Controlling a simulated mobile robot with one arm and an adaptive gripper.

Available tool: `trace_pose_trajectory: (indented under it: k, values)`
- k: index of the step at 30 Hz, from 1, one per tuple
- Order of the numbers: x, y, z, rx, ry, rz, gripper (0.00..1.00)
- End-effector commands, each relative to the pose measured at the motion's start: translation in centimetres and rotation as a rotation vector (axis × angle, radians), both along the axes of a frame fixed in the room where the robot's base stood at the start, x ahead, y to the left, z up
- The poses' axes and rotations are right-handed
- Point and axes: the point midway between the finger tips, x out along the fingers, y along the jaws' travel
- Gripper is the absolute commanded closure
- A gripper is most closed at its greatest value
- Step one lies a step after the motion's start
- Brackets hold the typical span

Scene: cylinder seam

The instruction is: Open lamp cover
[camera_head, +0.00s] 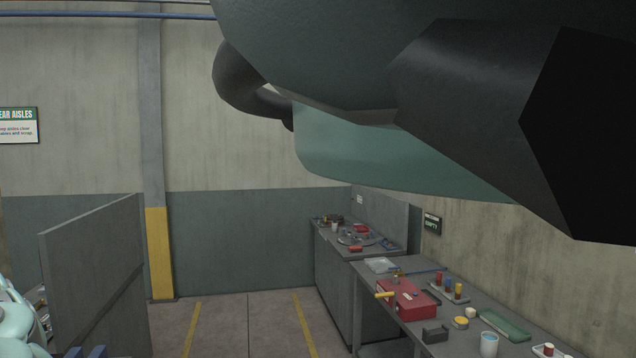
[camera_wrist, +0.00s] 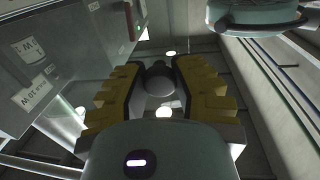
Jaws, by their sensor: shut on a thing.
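My gripper (camera_wrist: 158,70) shows in the wrist view with its yellow-padded fingers on both sides of a dark rounded piece (camera_wrist: 159,84), and it is shut on that piece. I cannot tell whether this piece belongs to the lamp cover. A bright white spot shows below it between the fingers. No lamp cover can be made out for sure in either view. My gripper cannot be made out in the head view, where large dark teal and black parts very close to the camera fill the top right and hide what is behind them.
In the wrist view a grey labelled panel (camera_wrist: 62,62) stands close on the left, and a teal rounded body (camera_wrist: 254,18) is at top right. The head view shows a bench with a red toolbox (camera_head: 409,302), a grey partition (camera_head: 92,275) and clear floor (camera_head: 245,325).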

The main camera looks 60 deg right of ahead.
Motion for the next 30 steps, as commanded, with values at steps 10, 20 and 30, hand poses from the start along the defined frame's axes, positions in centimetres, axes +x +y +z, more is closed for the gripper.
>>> trace_pose_trajectory:
  k: [10, 20, 30]
  values:
    - [-0.01, 0.03, -0.17, -0.005, 0.0, 0.001, 0.55]
    - [-0.02, 0.06, -0.07, -0.002, -0.001, 0.001, 0.39]
    - [0.04, 0.36, 0.16, 0.001, 0.0, -0.006, 0.39]
